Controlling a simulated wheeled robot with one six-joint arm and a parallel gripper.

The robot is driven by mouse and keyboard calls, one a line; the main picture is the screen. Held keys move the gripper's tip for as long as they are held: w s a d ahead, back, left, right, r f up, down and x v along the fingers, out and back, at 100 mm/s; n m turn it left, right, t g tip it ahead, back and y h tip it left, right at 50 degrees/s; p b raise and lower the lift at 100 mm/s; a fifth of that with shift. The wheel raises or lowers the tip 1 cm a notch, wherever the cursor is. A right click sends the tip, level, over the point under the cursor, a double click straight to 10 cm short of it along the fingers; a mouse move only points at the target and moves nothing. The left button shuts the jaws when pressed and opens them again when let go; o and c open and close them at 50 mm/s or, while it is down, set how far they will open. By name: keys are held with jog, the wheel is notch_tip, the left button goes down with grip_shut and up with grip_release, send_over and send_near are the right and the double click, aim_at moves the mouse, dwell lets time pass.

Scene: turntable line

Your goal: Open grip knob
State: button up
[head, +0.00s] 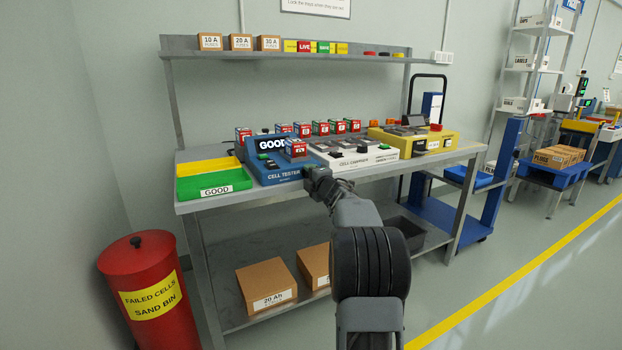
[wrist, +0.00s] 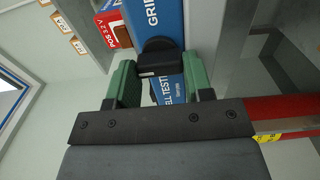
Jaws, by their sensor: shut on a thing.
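The blue cell tester (head: 285,173) stands on the bench, and its display reads GOOD. A red and blue cell (head: 295,148) sits on the tester; a red-labelled cell also shows in the wrist view (wrist: 112,28). The black grip knob (wrist: 160,58) is on the tester's blue face (wrist: 165,18), beside the word GRIP. My gripper (wrist: 157,74) has its green fingers on both sides of the knob and is shut on it. In the head view my gripper (head: 317,180) is at the tester's front right corner and hides the knob.
A green and yellow tray (head: 213,190) marked GOOD is left of the tester. A white cell charger (head: 355,157) and a yellow unit (head: 430,143) stand to the right. Several cells line the bench's back. A red sand bin (head: 150,290) stands at the floor's left.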

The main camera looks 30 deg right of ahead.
dwell(0.3)
jog(key=o, duration=0.9)
jog(key=s, duration=0.4)
jog(key=s+a+p, duration=0.1)
jog(key=s, duration=0.8)
jog(key=shift+s+a+p, duration=0.35)
jog(key=shift+a+p, duration=0.05)
jog(key=s+a+r+m+g+h+p, duration=0.25)
jog(key=a+r+m+g+p, duration=0.25)
jog(key=a+r+m+p, duration=0.85)
jog(key=s+a+r+m+g+y+p, duration=0.1)
jog(key=s+a+r+g+p, duration=0.1)
jog(key=s+a+p, duration=0.3)
jog(key=s+a+r+m+g+y+p, duration=0.1)
jog(key=s+a+g+p, duration=0.3)
jog(key=p, duration=0.5)
jog(key=s+a+r+m+g+y+p, duration=0.1)
jog(key=s+a+r+g+y+p, duration=0.2)
jog(key=s+a+p, duration=0.4)
jog(key=shift+s+r, duration=0.1)
jog(key=shift+s, duration=0.7)
